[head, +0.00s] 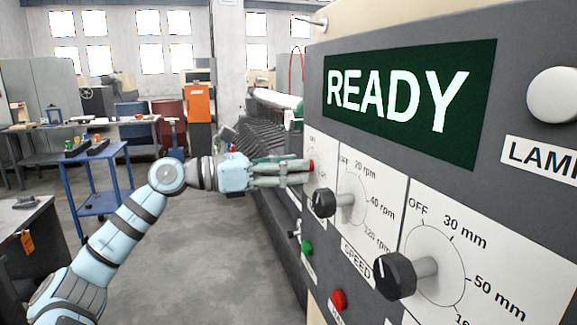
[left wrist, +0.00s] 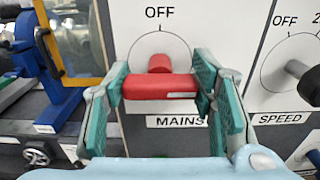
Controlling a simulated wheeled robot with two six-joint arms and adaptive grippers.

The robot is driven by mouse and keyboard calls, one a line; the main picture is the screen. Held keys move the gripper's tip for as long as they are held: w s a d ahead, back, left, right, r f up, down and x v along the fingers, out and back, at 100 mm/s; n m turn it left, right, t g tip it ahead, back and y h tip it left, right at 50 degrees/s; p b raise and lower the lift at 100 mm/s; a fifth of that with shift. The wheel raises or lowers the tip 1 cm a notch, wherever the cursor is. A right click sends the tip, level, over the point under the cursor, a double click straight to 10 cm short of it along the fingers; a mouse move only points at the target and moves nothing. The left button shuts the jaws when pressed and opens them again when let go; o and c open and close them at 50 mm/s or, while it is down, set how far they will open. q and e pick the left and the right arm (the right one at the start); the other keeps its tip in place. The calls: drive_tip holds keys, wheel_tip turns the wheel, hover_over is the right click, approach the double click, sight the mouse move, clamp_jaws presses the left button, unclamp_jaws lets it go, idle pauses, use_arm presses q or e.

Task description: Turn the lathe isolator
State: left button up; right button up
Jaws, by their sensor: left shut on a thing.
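The lathe isolator is a red bar handle on a short red stem, on the white MAINS plate (left wrist: 134,20) with OFF printed at the top. In the left wrist view the red handle (left wrist: 159,87) lies level across the dial, with a pale mark toward its right half. My left gripper (left wrist: 160,92) has its green pads shut on the two ends of the handle. In the head view my left gripper (head: 303,172) reaches the panel from the left, and only a bit of the red handle (head: 311,165) shows. My right gripper is not in view.
Right of the isolator are a black SPEED knob (head: 323,203) and another black knob (head: 395,276) marked in mm. Below are a green button (head: 307,248) and a red button (head: 339,299). A READY display (head: 400,100) is above. A blue cart (head: 98,180) stands left on open floor.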

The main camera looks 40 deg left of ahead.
use_arm(q)
drive_tip(key=shift+n, duration=0.4)
drive_tip(key=n+p, duration=0.1)
drive_tip(key=n, duration=0.2)
drive_tip(key=shift+a+r+p, duration=0.1)
drive_tip(key=shift+p, duration=0.3)
drive_tip(key=n+p, duration=0.2)
drive_tip(key=n, duration=0.3)
drive_tip(key=shift+w+n, duration=0.1)
drive_tip(key=shift+n, duration=0.3)
drive_tip(key=n+p, duration=0.2)
drive_tip(key=n, duration=0.2)
drive_tip(key=shift+a+n, duration=0.1)
drive_tip(key=shift+n, duration=0.2)
drive_tip(key=shift+f+n+p, duration=0.2)
drive_tip(key=shift+n+p, duration=1.15)
drive_tip(key=shift+n, duration=0.55)
drive_tip(key=o, duration=1.2)
drive_tip(key=shift+f, duration=0.1)
drive_tip(key=shift+c, duration=0.2)
